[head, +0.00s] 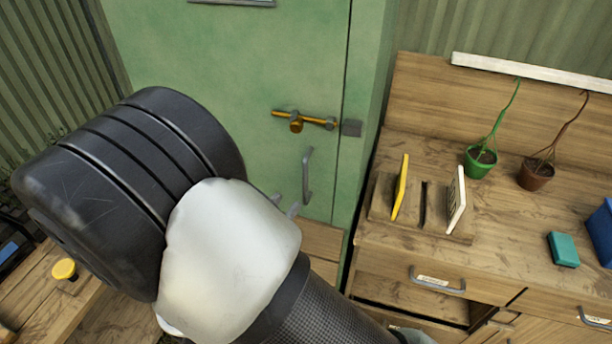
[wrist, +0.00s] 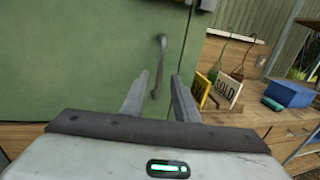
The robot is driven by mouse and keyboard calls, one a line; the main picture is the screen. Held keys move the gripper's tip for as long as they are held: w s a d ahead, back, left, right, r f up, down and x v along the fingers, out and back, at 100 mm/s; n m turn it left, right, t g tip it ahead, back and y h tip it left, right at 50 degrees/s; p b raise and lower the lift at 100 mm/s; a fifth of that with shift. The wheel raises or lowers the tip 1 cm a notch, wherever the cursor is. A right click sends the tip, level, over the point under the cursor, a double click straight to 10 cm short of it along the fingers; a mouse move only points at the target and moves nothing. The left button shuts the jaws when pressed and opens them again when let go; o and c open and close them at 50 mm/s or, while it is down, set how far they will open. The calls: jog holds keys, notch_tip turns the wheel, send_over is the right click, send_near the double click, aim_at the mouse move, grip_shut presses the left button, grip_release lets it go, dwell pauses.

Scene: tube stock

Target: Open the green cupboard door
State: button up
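The green cupboard door (head: 240,60) looks shut, with its right edge against the green frame. It also fills the upper left of the wrist view (wrist: 80,60). A grey upright bar handle (head: 307,175) sits near its right edge, below a brass bolt (head: 303,119). The bolt's right end lies close to a grey catch (head: 351,128); I cannot tell whether it enters it. In the wrist view my gripper (wrist: 160,77) is open, its fingers apart and pointing at the door. The handle (wrist: 161,50) shows between and beyond the fingertips. In the head view my arm hides most of the gripper.
A wooden bench (head: 510,225) with drawers stands right of the door. It holds a green pot (head: 480,163), a brown pot (head: 535,175), upright signs in a stand (head: 420,222), a teal block (head: 563,249) and a blue box (head: 603,232). A yellow-topped item (head: 64,269) is at lower left.

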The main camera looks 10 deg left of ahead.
aim_at(304, 182)
jog(key=p+x, duration=0.1)
jog(key=x, duration=0.9)
jog(key=shift+c, duration=0.3)
grip_shut()
